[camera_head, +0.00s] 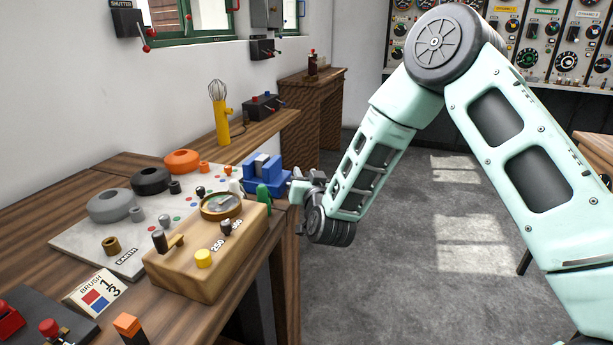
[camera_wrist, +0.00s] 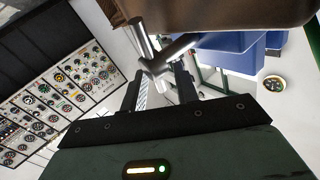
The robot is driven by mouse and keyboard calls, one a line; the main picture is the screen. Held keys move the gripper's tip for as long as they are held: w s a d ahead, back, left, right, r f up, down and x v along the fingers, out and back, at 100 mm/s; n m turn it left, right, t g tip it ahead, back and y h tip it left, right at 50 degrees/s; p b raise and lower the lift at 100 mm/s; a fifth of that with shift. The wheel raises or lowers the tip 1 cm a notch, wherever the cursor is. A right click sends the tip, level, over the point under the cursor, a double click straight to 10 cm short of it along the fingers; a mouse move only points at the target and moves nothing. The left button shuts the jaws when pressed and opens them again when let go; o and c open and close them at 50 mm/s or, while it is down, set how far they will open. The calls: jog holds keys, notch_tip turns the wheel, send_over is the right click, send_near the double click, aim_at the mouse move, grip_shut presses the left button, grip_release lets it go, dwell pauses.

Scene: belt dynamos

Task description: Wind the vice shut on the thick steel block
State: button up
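The blue vice (camera_head: 268,178) stands at the far right corner of the bench. A grey steel block (camera_head: 262,162) shows between its jaws; I cannot tell whether both jaws touch it. The vice's silver screw and crossbar handle (camera_wrist: 152,52) show in the wrist view, with the blue vice body (camera_wrist: 232,52) to their right. My gripper (camera_head: 300,187) is at the handle, on the right of the vice. In the wrist view my gripper (camera_wrist: 160,82) has its two dark fingers apart, with the crossbar between or just beyond the tips. Contact is not clear.
A wooden meter box (camera_head: 210,270) and a green knob-like piece (camera_head: 263,197) stand close before the vice. A white panel (camera_head: 70,238) with round rings lies to the left. A yellow whisk stand (camera_head: 222,122) is behind. Open floor (camera_head: 400,260) lies right of the bench.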

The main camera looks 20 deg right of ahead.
grip_shut()
jog(key=shift+r+g+p, duration=0.1)
jog(key=shift+g+p, duration=0.2)
jog(key=shift+p, duration=0.15)
jog(key=shift+w+d+m+g+p, duration=0.15)
jog(key=shift+m+g+p, duration=0.25)
jog(key=shift+p, duration=0.3)
jog(key=shift+w+d+f+m+g+y+p, duration=0.15)
jog(key=shift+f+m+g+y+p, duration=0.2)
jog(key=shift+g+p, duration=0.55)
jog(key=shift+w+f+m+g+y+p, duration=0.15)
jog(key=shift+m+g+p, duration=0.3)
jog(key=shift+g+p, duration=0.45)
jog(key=shift+w+d+f+m+g+y+p, duration=0.1)
jog(key=shift+f+m+g+y+p, duration=0.25)
jog(key=shift+g+p, duration=0.5)
